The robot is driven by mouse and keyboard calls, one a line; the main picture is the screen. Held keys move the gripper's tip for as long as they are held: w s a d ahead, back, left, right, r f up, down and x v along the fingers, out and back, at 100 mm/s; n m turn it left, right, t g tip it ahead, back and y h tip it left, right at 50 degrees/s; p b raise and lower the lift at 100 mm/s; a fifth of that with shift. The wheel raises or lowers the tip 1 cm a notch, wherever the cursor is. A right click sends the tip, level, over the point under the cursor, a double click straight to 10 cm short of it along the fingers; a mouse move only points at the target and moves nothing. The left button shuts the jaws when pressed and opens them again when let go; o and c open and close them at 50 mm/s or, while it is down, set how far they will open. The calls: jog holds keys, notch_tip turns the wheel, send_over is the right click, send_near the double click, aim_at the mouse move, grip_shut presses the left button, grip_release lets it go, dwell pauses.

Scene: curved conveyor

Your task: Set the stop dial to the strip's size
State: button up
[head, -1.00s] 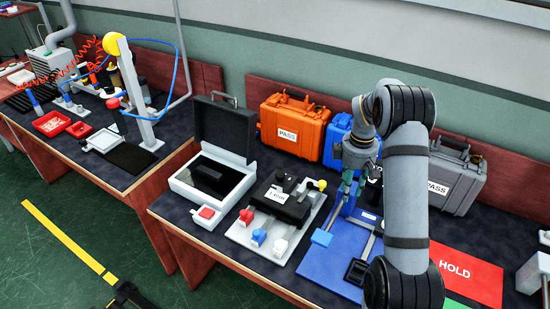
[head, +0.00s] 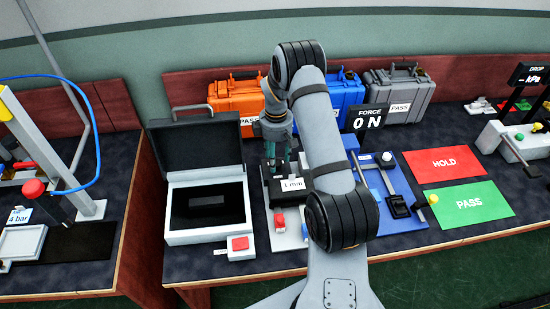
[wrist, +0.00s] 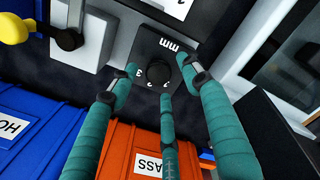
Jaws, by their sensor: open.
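The stop dial (wrist: 158,73) is a round black knob on a dark plate marked "mm", with small numerals around it, in the wrist view. My gripper (wrist: 161,80) has teal fingers spread around the knob; its fingertips are close to it, but I cannot tell whether they touch. In the head view my gripper (head: 279,165) points down at the back of a black block. A white card (head: 292,184) reading "1 mm" stands on that block. The dial is hidden behind my gripper and arm in the head view. I cannot make out the strip.
An open black-lidded case (head: 207,208) stands to the left, with a red-button box (head: 238,246) in front. Orange (head: 235,97), blue (head: 347,96) and grey (head: 400,92) cases stand behind. A blue fixture (head: 405,210) and HOLD (head: 444,162) and PASS (head: 468,199) mats lie right.

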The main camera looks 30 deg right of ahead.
jog(key=shift+d+f, duration=0.2)
jog(key=shift+f, duration=0.5)
jog(key=shift+a, duration=0.1)
jog(key=c, duration=0.3)
jog(key=c, duration=0.8)
jog(key=shift+c, duration=0.2)
